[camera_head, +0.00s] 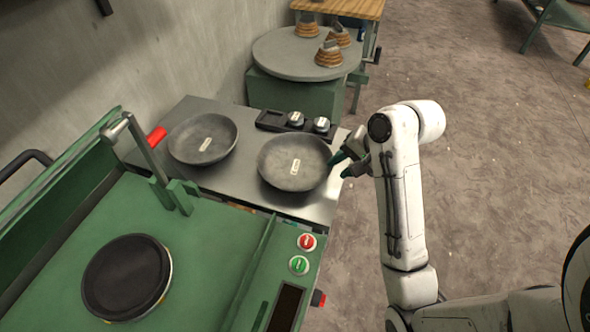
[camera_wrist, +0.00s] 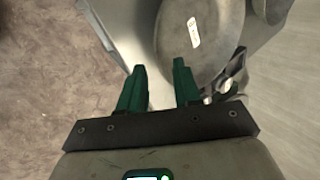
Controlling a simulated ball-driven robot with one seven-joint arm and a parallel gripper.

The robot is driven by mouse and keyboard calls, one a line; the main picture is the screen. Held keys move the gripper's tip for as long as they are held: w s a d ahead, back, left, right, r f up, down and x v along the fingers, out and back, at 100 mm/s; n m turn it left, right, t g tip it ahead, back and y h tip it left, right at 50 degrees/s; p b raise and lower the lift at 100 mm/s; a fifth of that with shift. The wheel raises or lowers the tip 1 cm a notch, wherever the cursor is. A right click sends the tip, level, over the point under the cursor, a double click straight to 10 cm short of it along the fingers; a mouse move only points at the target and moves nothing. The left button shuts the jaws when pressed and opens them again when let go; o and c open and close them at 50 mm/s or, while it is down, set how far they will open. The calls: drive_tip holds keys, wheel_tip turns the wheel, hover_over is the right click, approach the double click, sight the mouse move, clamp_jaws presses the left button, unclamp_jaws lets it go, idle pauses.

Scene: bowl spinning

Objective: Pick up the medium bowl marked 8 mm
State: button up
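Two shallow grey bowls with small white labels sit on a metal worktop: a left bowl (camera_head: 187,139) and a right bowl (camera_head: 278,172). The label print is too small to read, so I cannot tell which is marked 8 mm. My gripper (camera_head: 346,164) is at the right edge of the right bowl. In the wrist view my gripper (camera_wrist: 159,68) is open, its two green fingers apart with nothing held. A labelled bowl (camera_wrist: 212,55) lies ahead; its left rim shows between the fingertips. I cannot tell how high the fingers are above it.
Two knobs (camera_head: 308,121) on a dark plate stand behind the right bowl. A green machine with a round dark disc (camera_head: 126,278) and a metal lever (camera_head: 146,150) fills the left front. A round grey table (camera_head: 285,62) with stacked pieces stands behind. Open floor lies right.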

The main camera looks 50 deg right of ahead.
drive_tip(key=x, duration=0.5)
drive_tip(key=shift+f, duration=0.15)
clamp_jaws()
idle(0.4)
